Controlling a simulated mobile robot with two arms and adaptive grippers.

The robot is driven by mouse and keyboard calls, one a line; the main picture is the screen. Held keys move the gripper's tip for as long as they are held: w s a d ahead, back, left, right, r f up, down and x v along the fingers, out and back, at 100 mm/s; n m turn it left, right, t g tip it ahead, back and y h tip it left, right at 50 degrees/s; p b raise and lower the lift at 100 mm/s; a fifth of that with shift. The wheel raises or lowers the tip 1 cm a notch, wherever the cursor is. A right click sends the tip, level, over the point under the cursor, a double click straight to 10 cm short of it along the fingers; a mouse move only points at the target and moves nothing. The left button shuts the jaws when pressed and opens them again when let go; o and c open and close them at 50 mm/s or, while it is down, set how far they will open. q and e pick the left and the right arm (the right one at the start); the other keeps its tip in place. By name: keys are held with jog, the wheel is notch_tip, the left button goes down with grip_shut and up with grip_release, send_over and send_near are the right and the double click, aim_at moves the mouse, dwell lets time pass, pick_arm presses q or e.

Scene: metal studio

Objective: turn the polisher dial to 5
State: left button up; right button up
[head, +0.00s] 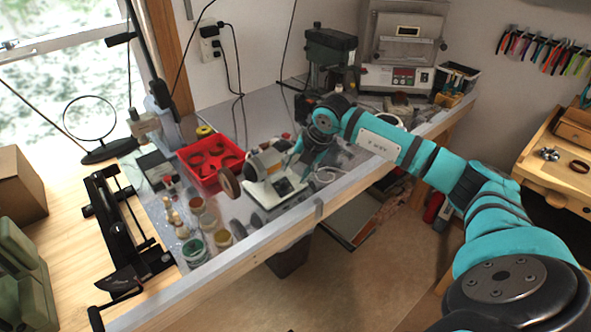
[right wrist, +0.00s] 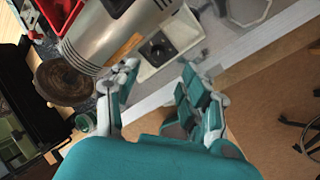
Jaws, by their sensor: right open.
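The polisher (head: 264,166) is a grey motor with a round brown wheel on its left side and a pale base, standing on the bench. In the right wrist view the polisher's motor body (right wrist: 125,30) is at the upper left. Its dial (right wrist: 157,48) is a dark knob on a dark plate on the pale base; its number marks are too small to read. My right gripper (right wrist: 160,72) is open and empty, its fingers on either side of the dial's line, apart from it as far as I can tell. In the head view my right gripper (head: 298,165) is beside the polisher. My left gripper is not in view.
A red bin (head: 208,178) stands behind the polisher to the left. Several jars (head: 194,247) stand at the front left. A drill press (head: 330,62) and a small kiln (head: 402,50) are at the back. The bench's front edge (head: 262,247) is close to the polisher.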

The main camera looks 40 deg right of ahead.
jog(key=n+h+b, duration=0.1)
jog(key=n+b, duration=0.5)
jog(key=b, duration=1.2)
send_near(285, 185)
jog(key=p+x, duration=0.1)
jog(key=x, duration=0.8)
grip_shut()
